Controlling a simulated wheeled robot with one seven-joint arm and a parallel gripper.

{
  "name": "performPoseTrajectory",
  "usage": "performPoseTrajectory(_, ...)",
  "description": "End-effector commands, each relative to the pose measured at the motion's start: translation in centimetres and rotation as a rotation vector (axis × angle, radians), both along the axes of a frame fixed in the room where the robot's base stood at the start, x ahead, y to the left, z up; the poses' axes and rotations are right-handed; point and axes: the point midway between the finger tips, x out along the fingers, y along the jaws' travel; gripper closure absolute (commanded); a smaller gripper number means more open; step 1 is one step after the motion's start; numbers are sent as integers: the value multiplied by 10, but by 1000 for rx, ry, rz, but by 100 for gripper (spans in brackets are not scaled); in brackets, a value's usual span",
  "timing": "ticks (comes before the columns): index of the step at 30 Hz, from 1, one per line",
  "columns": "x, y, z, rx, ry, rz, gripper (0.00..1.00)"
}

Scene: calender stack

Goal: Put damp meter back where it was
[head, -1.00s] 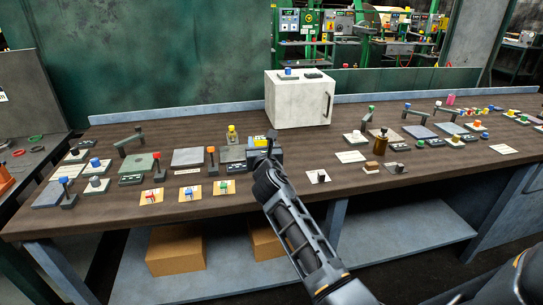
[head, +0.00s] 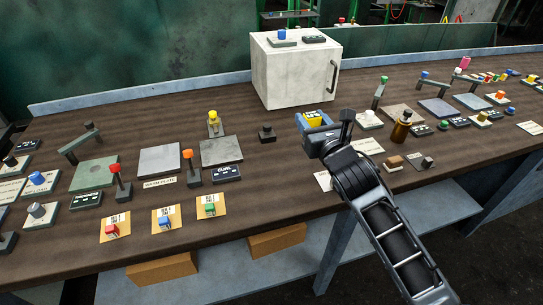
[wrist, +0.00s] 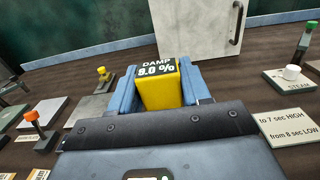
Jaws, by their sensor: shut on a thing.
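The damp meter (head: 312,118) is a yellow block with a dark display on top. In the wrist view the damp meter (wrist: 160,88) reads "DAMP 9.0 %" and sits between the two blue fingers.
An amber bottle (head: 401,128) and a green-topped post (head: 379,93) stand to the right. A card reading "to 7 sec HIGH, from 8 sec LOW" (wrist: 291,128) lies right of the gripper. Grey plates (head: 222,151) and levers lie left. Bare bench (head: 265,178) shows at front centre.

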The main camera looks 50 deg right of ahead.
Motion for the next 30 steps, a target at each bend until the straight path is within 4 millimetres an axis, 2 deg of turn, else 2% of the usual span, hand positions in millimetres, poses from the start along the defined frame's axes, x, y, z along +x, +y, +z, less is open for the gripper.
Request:
performPoseTrajectory(8,27,22,-20,-1,-2,-4,98)
performPoseTrajectory(15,59,51,-53,-2,-2,-1,98)
performPoseTrajectory(18,71,62,-60,-3,-2,0,98)
performPoseTrajectory(24,80,71,-67,-1,-2,-1,98)
performPoseTrajectory(30,80,71,-96,-1,1,-2,98)
